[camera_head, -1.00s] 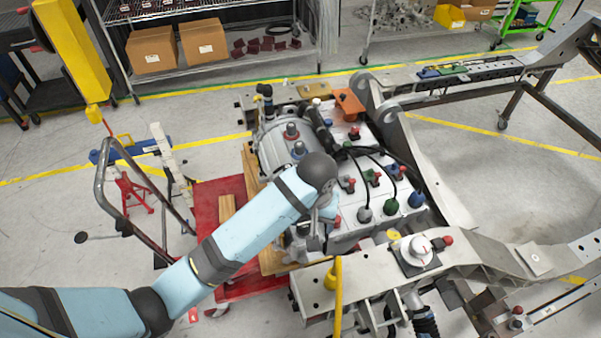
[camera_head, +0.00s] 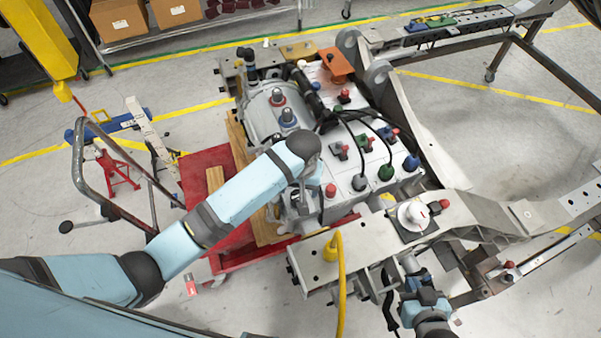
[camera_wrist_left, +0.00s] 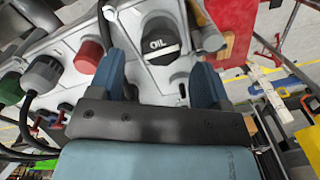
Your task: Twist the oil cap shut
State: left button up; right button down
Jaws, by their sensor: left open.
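The black oil cap (camera_wrist_left: 160,42), marked OIL in white, sits on the grey housing in the left wrist view. My left gripper (camera_wrist_left: 157,62) is open, with one blue finger at each side of the cap in that view. I cannot tell whether the fingers touch it. In the head view my left gripper (camera_head: 302,215) points down at the near side of the battery-like block (camera_head: 345,185), and my own wrist hides the cap there. My right gripper (camera_head: 412,272) is low in the head view, beside the near chassis beam; its fingers are not clear.
Red, green and blue caps with black cables (camera_head: 385,172) crowd the block. The near chassis beam (camera_head: 380,245) carries a white round part (camera_head: 411,214) and a yellow hose (camera_head: 341,285). A red cart (camera_head: 205,165) stands at the left.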

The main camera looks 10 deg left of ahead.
aim_at(299, 196)
pick_arm(q)
jog(key=shift+a+f, duration=0.15)
jog(key=shift+f, duration=2)
jog(key=c, duration=1.1)
jog(key=m, duration=0.4)
jog(key=shift+c, duration=0.2)
jog(key=shift+m, duration=0.9)
jog(key=shift+s+d+m, duration=0.1)
jog(key=shift+d+m, duration=0.1)
jog(key=shift+m, duration=0.9)
